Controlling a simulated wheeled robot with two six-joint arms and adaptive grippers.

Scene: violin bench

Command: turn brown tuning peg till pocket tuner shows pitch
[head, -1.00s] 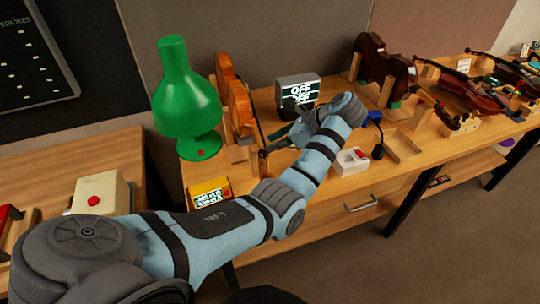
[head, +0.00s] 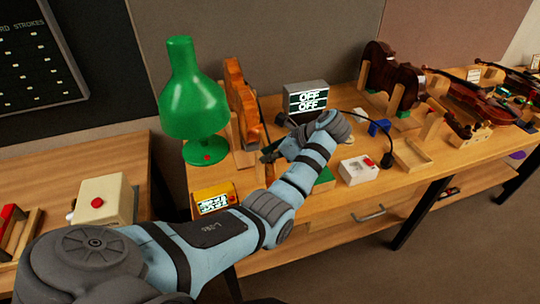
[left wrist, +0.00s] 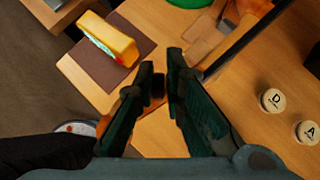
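The yellow pocket tuner (head: 214,198) sits at the bench's front left edge. Its lit screen is too small to read. It also shows in the left wrist view (left wrist: 110,37), on a dark brown mat. My left gripper (head: 270,154) is low over the bench, right of the upright orange-brown violin (head: 241,100). In the left wrist view the fingers (left wrist: 161,72) are a little apart. A small dark knob (left wrist: 158,86) shows between them; I cannot tell whether it is a peg or whether both fingers touch it. The brown tuning peg is not clearly visible. My right gripper is not in view.
A grey box (head: 306,99) reading OFF twice stands behind the left arm. A green lamp (head: 192,105) stands at left. A white box with a red button (head: 358,170) is at right. Discs marked D (left wrist: 272,101) and A (left wrist: 307,132) lie on the bench.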

